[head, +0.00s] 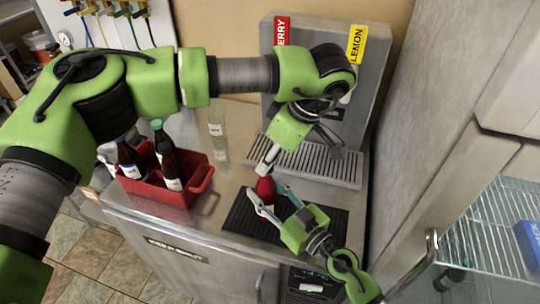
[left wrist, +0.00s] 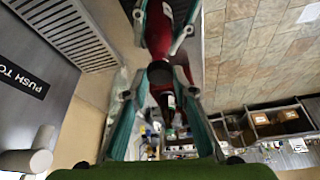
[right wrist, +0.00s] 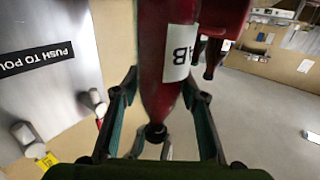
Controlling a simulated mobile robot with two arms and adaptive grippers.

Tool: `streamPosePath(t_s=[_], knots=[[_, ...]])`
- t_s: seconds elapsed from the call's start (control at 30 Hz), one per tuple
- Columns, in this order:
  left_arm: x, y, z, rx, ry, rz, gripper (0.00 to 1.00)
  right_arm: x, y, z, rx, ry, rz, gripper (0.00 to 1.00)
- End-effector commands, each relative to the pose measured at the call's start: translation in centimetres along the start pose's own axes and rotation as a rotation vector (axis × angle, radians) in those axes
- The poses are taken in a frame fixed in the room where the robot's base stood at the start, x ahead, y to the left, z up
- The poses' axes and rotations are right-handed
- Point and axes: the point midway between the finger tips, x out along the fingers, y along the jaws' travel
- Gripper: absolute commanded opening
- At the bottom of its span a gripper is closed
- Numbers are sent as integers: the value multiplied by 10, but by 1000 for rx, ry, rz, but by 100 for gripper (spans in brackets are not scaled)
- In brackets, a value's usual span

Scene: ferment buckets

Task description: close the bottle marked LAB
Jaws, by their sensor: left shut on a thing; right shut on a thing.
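The red bottle (head: 265,189) stands on the black mat (head: 240,218) in the head view. My right gripper (head: 270,198) is shut on the bottle's body from the front. My left gripper (head: 268,166) is above, pointing down at the bottle's top. It is shut on the dark cap (right wrist: 155,132), which is at the end of the bottle's neck. The cap also shows in the left wrist view (left wrist: 160,75). I cannot tell whether it is fully seated.
A red crate (head: 196,193) with dark bottles (head: 170,160) stands at left on the steel counter. A clear bottle (head: 217,130) stands behind it. A dispenser with a drip grate (head: 325,165) and CHERRY and LEMON tags (head: 356,44) is behind. A wire shelf (head: 500,225) is at right.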

Motion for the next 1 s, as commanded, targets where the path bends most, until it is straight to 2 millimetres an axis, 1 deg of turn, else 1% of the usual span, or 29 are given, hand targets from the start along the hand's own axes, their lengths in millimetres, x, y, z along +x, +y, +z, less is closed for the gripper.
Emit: streamPosePath(t_s=[0.03,0.3,0.5,0.6,0.73,0.77,0.8,1.0], knots=[[1,-2,-4,101,4,48,18,0,0,1,-2,-1,0,0],[3,-8,-6,708,0,307,18,0,0,1,-2,-1,0,0],[4,-10,-8,1050,-3,451,18,0,0,0,-1,-1,0,0],[4,-9,-8,1137,-1,486,18,0,0,0,0,-1,0,0],[4,-9,-7,1132,-1,481,18,0,0,0,0,-1,0,0],[4,-9,-7,1131,-1,481,32,0,0,0,0,-1,0,0],[4,-9,-7,1131,-2,480,41,0,0,0,0,-1,0,0],[4,-10,-6,1131,-3,480,41,0,0,1,0,-1,0,0]])
